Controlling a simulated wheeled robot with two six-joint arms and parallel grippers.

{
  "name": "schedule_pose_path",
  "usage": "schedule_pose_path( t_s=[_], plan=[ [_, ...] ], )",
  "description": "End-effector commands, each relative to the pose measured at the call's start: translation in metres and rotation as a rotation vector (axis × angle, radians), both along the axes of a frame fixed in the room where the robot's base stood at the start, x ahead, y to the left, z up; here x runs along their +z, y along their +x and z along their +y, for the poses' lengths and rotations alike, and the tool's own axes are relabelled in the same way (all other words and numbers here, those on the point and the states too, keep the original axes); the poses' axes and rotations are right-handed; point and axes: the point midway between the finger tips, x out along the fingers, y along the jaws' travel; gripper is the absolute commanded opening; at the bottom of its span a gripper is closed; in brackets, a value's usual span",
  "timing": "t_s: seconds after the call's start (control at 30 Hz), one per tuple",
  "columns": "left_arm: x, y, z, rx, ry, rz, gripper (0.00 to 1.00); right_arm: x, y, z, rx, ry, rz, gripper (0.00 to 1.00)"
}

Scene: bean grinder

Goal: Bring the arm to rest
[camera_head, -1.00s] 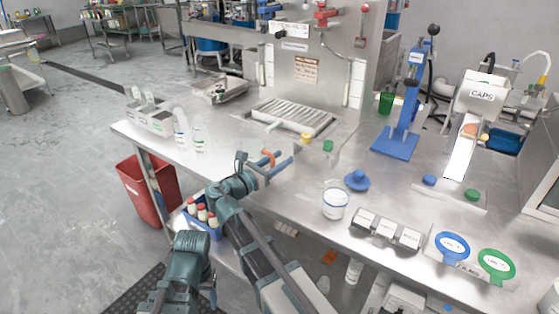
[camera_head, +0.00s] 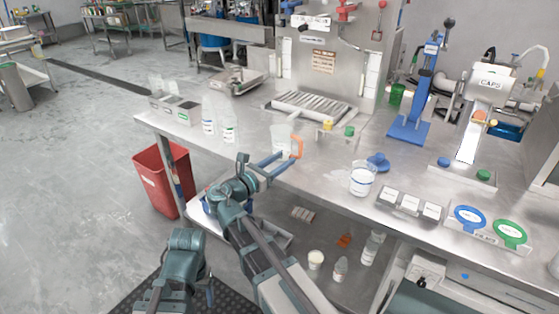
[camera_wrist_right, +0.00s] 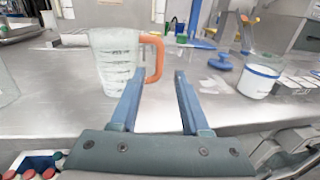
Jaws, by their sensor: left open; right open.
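My right gripper (camera_head: 275,164) is open and empty over the front edge of the table, its two blue fingers pointing at a clear measuring jug (camera_head: 283,138) with an orange handle. The jug stands upright on the metal table. In the right wrist view the jug (camera_wrist_right: 115,62) is just beyond the fingers, and its handle (camera_wrist_right: 156,60) lies ahead of the gap between the fingertips (camera_wrist_right: 158,78). My left arm is folded low at the bottom left, clear of the table. Only a small blue part of my left gripper (camera_head: 210,296) shows there; the rest is hidden.
White-labelled bottles (camera_head: 229,128) stand left of the jug. A white tub (camera_head: 362,180), a blue tamper-like piece (camera_head: 378,161) and a grey block row (camera_head: 408,203) stand to the right. A red bin (camera_head: 163,180) is on the floor below.

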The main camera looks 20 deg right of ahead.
Motion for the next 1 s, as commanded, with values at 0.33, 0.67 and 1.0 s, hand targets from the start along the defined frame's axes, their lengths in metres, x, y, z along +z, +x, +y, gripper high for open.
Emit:
schedule_pose_path(
  t_s=[0.33,0.67,1.0],
  plan=[
    [0.007,0.0,0.0,0.0,0.0,0.0,0.67,0.002,-0.003,0.0,-0.004,0.036,-0.016,0.46],
    [0.104,0.0,0.0,0.0,0.0,0.0,0.67,-0.014,-0.072,0.033,-0.254,0.789,-0.355,0.46],
    [0.197,0.0,0.0,0.001,0.0,0.0,0.67,-0.011,-0.178,0.141,-0.968,1.426,-0.626,0.46]
  ],
)
